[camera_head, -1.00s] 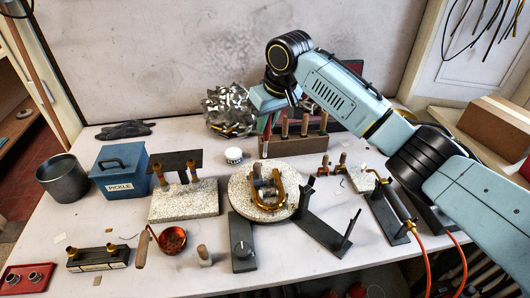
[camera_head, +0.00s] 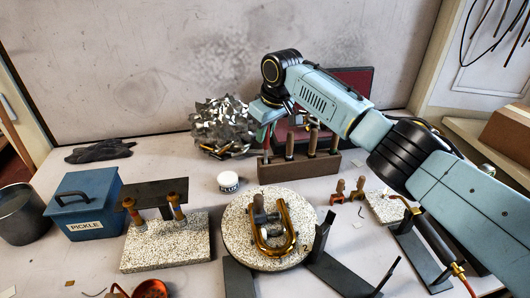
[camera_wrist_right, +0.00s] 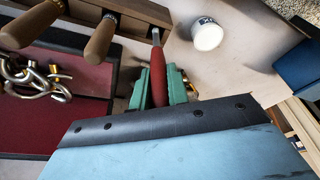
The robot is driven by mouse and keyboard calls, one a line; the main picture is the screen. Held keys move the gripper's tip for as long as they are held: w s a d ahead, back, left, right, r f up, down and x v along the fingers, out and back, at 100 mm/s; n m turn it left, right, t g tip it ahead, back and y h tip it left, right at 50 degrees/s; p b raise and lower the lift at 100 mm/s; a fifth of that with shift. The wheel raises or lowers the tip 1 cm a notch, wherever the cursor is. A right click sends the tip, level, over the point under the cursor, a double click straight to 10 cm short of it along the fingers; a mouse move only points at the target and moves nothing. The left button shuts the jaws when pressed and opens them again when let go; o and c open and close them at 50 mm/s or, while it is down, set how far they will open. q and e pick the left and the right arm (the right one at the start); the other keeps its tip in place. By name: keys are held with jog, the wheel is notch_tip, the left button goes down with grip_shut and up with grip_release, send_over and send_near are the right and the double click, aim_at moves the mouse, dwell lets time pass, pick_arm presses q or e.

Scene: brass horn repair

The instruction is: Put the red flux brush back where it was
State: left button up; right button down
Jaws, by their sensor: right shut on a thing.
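The red flux brush (camera_wrist_right: 157,78) is between the green fingers of my right gripper (camera_wrist_right: 160,88) in the right wrist view. My right gripper (camera_head: 264,116) is shut on its red handle. In the head view the brush (camera_head: 267,136) hangs roughly upright below the gripper, at the left end of the brown wooden block (camera_head: 300,169). The block holds several wooden-handled tools (camera_head: 313,138). I cannot tell whether the brush's lower end is inside the block or just above it. My left gripper is out of view.
A white jar (camera_head: 228,182) stands left of the block. A pile of metal scraps (camera_head: 222,122) lies behind it. A round speckled slab (camera_head: 235,232) with a brass U-shaped tube (camera_head: 289,240) is in front. A blue PICKLE box (camera_head: 84,205) stands at left.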

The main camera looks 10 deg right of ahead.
aim_at(265, 147)
jog(key=shift+f, duration=0.5)
notch_tip(265, 147, down, 4)
jog(key=shift+r, duration=0.1)
jog(key=shift+f+b, duration=0.3)
jog(key=shift+f, duration=0.1)
jog(key=c, duration=1.4)
grip_release()
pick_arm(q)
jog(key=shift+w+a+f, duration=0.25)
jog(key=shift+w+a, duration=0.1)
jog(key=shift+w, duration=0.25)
pick_arm(e)
jog(key=shift+o, duration=0.2)
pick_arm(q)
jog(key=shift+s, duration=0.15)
